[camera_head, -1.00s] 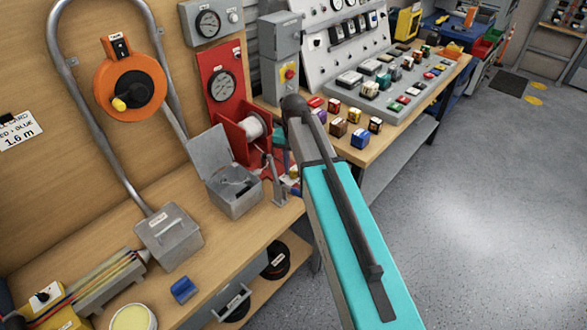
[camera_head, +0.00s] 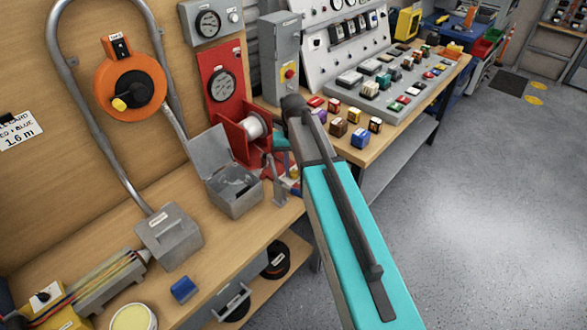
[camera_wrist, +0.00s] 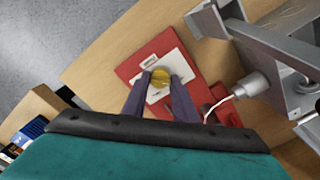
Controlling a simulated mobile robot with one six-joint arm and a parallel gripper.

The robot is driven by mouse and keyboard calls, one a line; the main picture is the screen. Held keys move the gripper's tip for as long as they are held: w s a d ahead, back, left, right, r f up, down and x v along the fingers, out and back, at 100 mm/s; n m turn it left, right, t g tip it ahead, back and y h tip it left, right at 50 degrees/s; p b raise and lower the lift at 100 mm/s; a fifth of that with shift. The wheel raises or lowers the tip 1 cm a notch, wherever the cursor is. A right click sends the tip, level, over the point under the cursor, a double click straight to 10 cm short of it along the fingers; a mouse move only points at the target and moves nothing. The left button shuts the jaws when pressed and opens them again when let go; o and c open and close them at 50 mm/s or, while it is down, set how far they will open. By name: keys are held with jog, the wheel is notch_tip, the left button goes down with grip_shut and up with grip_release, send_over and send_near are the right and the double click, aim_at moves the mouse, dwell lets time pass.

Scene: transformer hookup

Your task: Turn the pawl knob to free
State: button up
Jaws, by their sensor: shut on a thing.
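The yellow pawl knob (camera_wrist: 160,78) shows in the wrist view on a white plate (camera_wrist: 181,60) fixed to a red base (camera_wrist: 126,72). My gripper (camera_wrist: 160,76) has its two dark fingers on either side of the knob, shut on it. The knob's underside and any pawl below it are hidden. In the head view, my arm covers most of the gripper, which is beside the red stand (camera_head: 222,125) with its white spool (camera_head: 253,127).
An open grey box (camera_head: 236,203) stands just left of the gripper, and a lidded grey box (camera_head: 170,240) farther left. A grey enclosure (camera_head: 281,50) with a red button stands behind. In the wrist view, grey metal brackets (camera_wrist: 270,45) and a white cable crowd the right.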

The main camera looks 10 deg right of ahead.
aim_at(294, 171)
jog(key=o, duration=1.1)
jog(key=shift+s, duration=0.1)
jog(key=shift+r, duration=0.1)
jog(key=shift+r+b, duration=1.4)
jog(key=shift+r, duration=5.4)
jog(key=shift+f, duration=0.1)
